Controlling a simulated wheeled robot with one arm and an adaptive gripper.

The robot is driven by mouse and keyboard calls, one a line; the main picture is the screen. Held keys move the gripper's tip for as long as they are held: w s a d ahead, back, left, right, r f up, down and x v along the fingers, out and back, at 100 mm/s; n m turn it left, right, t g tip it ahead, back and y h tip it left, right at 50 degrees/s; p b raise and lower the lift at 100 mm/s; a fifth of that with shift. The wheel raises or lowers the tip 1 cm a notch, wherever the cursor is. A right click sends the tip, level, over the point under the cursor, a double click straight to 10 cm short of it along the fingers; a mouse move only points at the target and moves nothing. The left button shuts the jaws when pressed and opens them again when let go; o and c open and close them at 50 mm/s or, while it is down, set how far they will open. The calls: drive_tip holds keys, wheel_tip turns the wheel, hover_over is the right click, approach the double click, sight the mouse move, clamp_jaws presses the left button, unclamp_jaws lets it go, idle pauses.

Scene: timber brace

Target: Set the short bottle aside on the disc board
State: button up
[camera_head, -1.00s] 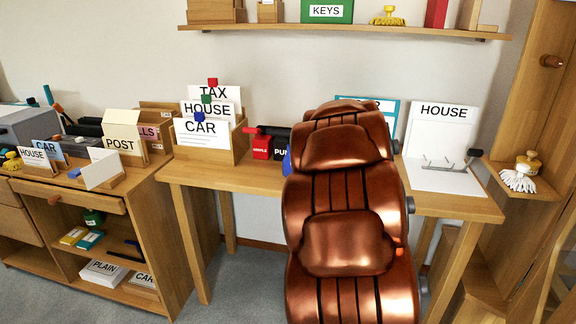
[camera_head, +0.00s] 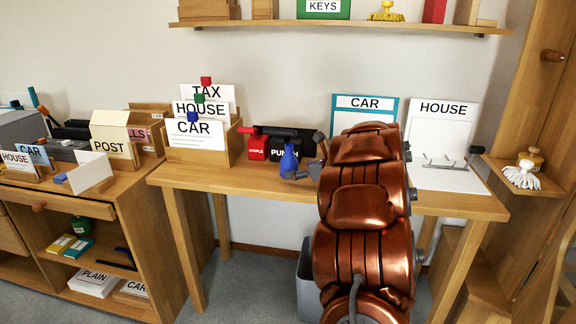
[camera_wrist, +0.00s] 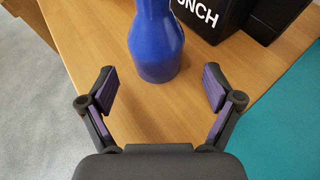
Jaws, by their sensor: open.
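A blue bottle (camera_head: 289,160) stands upright on the wooden desk (camera_head: 215,177), in front of the black punch. In the wrist view the bottle (camera_wrist: 156,45) is straight ahead, its top cut off by the frame edge. My gripper (camera_wrist: 157,92) is open, its purple-padded fingers spread just short of the bottle, with bare desk between them. In the head view my gripper (camera_head: 304,172) is beside the bottle on its right, partly hidden by my arm. I cannot pick out a disc board for certain.
The black punch (camera_head: 300,141) and red staple box (camera_head: 257,148) stand close behind the bottle. A teal-edged CAR board (camera_head: 363,103) and a white HOUSE board (camera_head: 440,120) lean right of it. A wooden card holder (camera_head: 205,155) is left. The desk's front left is clear.

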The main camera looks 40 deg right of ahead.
sight(296, 169)
drive_tip(key=shift+x, duration=2.15)
drive_tip(key=shift+a, duration=0.2)
drive_tip(key=shift+c, duration=0.3)
drive_tip(key=shift+r, duration=0.15)
drive_tip(key=c, duration=1.5)
